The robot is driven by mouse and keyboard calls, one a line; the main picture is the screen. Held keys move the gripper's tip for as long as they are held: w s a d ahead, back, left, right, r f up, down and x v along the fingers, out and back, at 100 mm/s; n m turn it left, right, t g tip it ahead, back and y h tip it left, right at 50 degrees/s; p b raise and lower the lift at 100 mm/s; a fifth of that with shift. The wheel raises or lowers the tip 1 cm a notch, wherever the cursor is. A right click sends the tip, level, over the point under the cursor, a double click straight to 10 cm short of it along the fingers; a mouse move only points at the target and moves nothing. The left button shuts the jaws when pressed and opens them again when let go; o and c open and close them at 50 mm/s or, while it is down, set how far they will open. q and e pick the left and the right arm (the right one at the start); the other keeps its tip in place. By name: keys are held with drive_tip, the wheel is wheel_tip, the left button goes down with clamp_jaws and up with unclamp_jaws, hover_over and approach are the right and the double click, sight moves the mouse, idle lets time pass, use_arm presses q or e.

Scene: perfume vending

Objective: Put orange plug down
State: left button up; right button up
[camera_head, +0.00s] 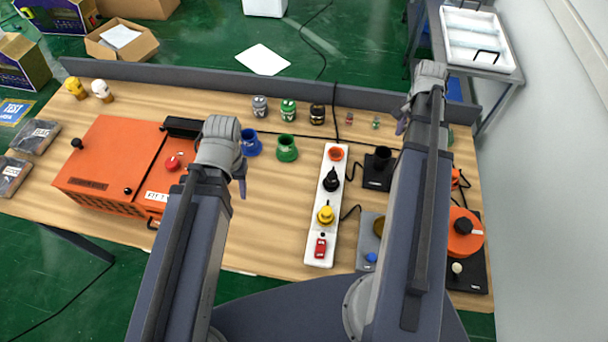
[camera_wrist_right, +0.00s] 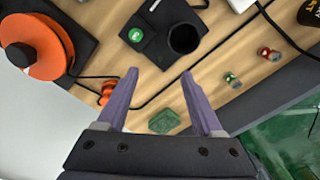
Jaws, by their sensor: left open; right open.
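A small orange plug (camera_wrist_right: 107,92) lies on the wooden table, just left of the left finger in the right wrist view. In the head view it shows as a small orange shape (camera_head: 459,179), partly hidden by my right arm. My right gripper (camera_wrist_right: 160,75) is open and empty, with a green block (camera_wrist_right: 164,121) below its fingers in the picture. My left gripper (camera_head: 242,182) is open and empty above the table.
An orange machine (camera_head: 115,160) stands at left. A blue cup (camera_head: 251,143) and a green cup (camera_head: 287,148) stand mid-table. A black holder (camera_head: 379,170) sits right of the strip, and an orange disc device (camera_head: 464,235) at far right. Cables cross the table. A grey barrier runs along its back edge.

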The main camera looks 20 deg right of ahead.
drive_tip(key=w+a+n, duration=0.2)
drive_tip(key=a+n, duration=0.8)
drive_tip(key=a, duration=1.2)
drive_tip(key=s+a+n, duration=0.3)
drive_tip(key=a+n, duration=0.1)
drive_tip(key=a, duration=0.4)
drive_tip(key=s+a+n+h, duration=0.1)
drive_tip(key=s+a+n, duration=0.3)
drive_tip(key=a, duration=0.5)
drive_tip(key=shift+n, duration=0.6)
wheel_tip(320, 180, down, 5)
drive_tip(key=b, duration=0.5)
drive_tip(key=shift+f, duration=0.15)
drive_tip(key=shift+r, duration=0.2)
drive_tip(key=shift+c, duration=0.2)
